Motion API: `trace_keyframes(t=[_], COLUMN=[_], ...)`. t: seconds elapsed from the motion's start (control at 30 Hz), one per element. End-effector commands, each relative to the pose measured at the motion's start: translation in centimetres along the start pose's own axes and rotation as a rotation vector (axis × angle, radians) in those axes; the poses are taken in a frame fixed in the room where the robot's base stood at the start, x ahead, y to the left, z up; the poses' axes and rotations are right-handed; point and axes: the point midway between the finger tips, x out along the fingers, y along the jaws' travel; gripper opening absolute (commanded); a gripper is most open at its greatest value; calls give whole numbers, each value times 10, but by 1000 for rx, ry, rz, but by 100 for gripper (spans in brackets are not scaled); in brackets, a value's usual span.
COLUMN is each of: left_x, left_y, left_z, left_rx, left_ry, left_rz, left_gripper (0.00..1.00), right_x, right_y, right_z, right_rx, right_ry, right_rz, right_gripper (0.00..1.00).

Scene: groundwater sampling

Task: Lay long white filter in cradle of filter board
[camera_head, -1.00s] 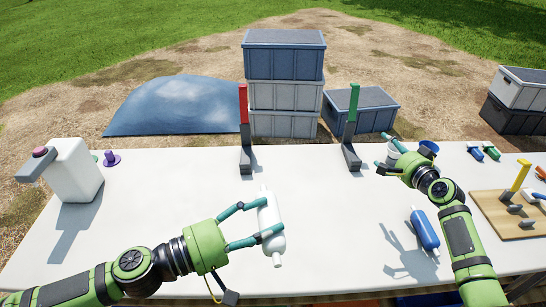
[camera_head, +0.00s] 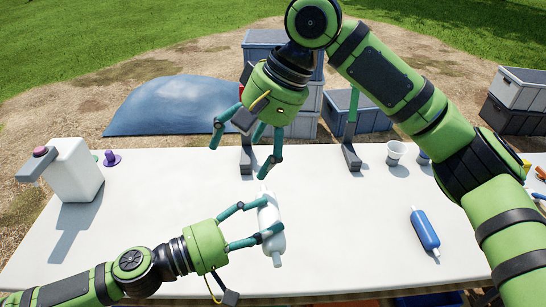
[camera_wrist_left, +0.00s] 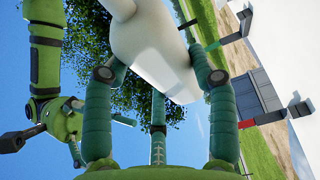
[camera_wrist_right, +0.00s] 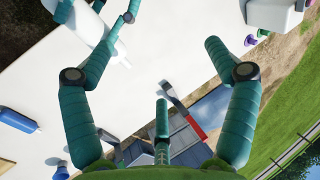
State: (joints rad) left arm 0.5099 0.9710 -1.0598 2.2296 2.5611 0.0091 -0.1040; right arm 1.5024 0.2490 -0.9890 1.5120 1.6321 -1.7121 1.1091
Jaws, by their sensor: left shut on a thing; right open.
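The long white filter (camera_head: 273,246) is a white cylinder with narrow ends. My left gripper (camera_head: 272,216) is shut on it near the table's front middle. It fills the upper part of the left wrist view (camera_wrist_left: 150,45) and shows at the upper left of the right wrist view (camera_wrist_right: 90,32). My right gripper (camera_head: 240,160) is open and empty, above and left of the filter, over the table's back middle. The filter board is almost wholly hidden behind my right arm in the head view; only a yellow bit (camera_head: 527,166) shows at the right edge. Its cradle is hidden.
A blue filter (camera_head: 425,230) lies at right on the white table. Cups (camera_head: 396,152) stand at the back right. A white jug (camera_head: 73,170) and purple item (camera_head: 112,158) are at left. A green-topped stand (camera_head: 352,155) is at the back.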

Motion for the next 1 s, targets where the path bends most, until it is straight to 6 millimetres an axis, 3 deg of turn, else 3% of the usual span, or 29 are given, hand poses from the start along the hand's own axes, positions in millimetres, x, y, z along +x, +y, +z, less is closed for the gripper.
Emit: trace_keyframes(t=[0.1,0.2,0.43,1.0], left_x=[0,0,0,0], left_y=[0,0,0,0], left_z=[0,0,0,0], left_rx=[0,0,0,0], left_ry=[0,0,0,0], left_rz=[1,1,1,1], left_gripper=[22,22,22,22], right_x=[-11,-20,-20,66], right_y=[9,18,30,71], right_z=[28,41,51,55], right_rx=[-21,-20,-13,-13], right_ry=[-34,-46,-54,-55], right_rz=[223,350,449,444], right_gripper=[87,87,87,87])
